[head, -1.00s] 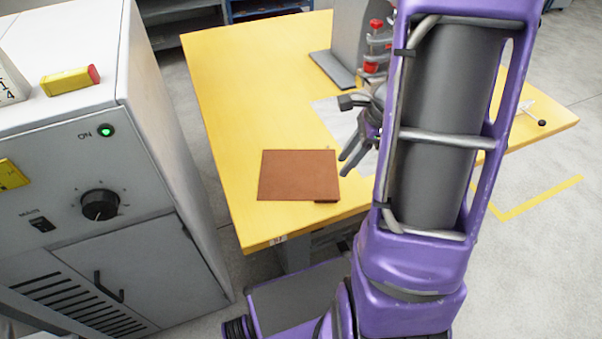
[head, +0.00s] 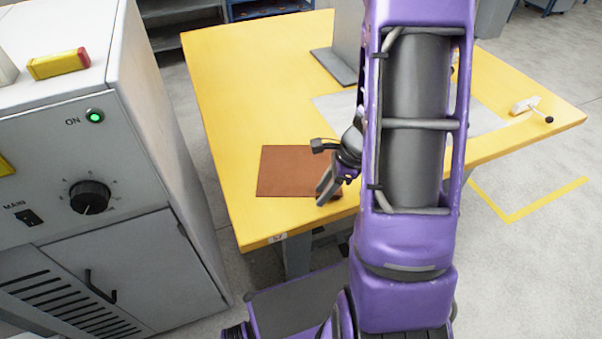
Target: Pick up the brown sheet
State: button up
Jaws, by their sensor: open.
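The brown sheet (head: 285,172) lies flat on the yellow table (head: 230,110), near its front left part. My gripper (head: 325,192) is open, with its fingers pointing down and left in front of the sheet's right part in the head view. The gripper covers part of the sheet's right side. I cannot tell how high the fingers are above the sheet, and I see nothing between them.
A grey machine (head: 110,170) with a green lamp and a knob stands close to the table's left side. A grey upright fixture (head: 343,50) stands at the table's back. A grey plate (head: 335,105) lies behind my arm. The table's left back area is clear.

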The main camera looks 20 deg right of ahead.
jog(key=shift+f, duration=0.2)
jog(key=shift+c, duration=0.2)
grip_shut()
dwell(1.1)
